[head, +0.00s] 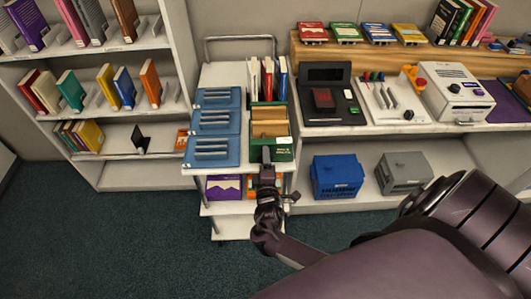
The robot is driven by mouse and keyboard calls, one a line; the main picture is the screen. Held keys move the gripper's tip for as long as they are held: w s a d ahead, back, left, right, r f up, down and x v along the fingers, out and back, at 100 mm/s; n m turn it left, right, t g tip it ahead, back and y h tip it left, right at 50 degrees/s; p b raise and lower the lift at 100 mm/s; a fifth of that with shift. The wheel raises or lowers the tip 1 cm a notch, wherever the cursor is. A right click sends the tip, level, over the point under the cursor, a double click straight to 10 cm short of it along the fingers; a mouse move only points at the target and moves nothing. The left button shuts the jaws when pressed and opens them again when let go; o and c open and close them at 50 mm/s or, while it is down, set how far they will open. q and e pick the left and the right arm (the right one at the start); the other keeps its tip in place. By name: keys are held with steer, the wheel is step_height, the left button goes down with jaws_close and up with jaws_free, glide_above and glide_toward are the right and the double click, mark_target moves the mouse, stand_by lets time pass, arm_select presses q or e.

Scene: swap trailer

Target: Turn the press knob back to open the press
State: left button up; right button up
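A white box-shaped machine (457,92) with a small dark round knob (454,88) on its top stands at the right of the worktop. It looks most like the press, but I cannot be sure, nor tell how its knob is turned. My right gripper (266,156) is far to the left of it, at the front of a green box (282,152) on the cart. It points away from me; I cannot tell whether its fingers are open or touch the box. My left gripper is not in view.
A black unit with a raised lid (325,72) and a white board with slots (393,103) stand left of the machine. The cart (225,72) carries blue trays (213,122). Blue (337,178) and grey crates (403,173) sit below. The carpet left of my arm is clear.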

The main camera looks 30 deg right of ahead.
steer(key=shift+o, duration=1.1)
steer(key=b+v, duration=0.1)
steer(key=v, duration=0.7)
steer(key=shift+d, duration=0.1)
steer(key=s+a+f+m+g+y+b, duration=0.1)
steer(key=s+f+m+g+y, duration=0.3)
steer(key=f, duration=0.8)
steer(key=s+a+f+n+g+y+b, duration=0.1)
steer(key=s+f+g+y, duration=0.1)
steer(key=s+f, duration=0.8)
steer(key=s+a+f+m+g+y, duration=0.1)
steer(key=s+f+g, duration=0.3)
steer(key=s+f, duration=0.4)
steer(key=s+a+f+m+g+y, duration=0.2)
steer(key=s+f+m+g, duration=0.2)
steer(key=s+f, duration=0.5)
steer(key=s+b, duration=0.1)
steer(key=s, duration=0.3)
steer(key=shift+s+a+f+m+y, duration=0.25)
steer(key=shift+s+m+y, duration=0.05)
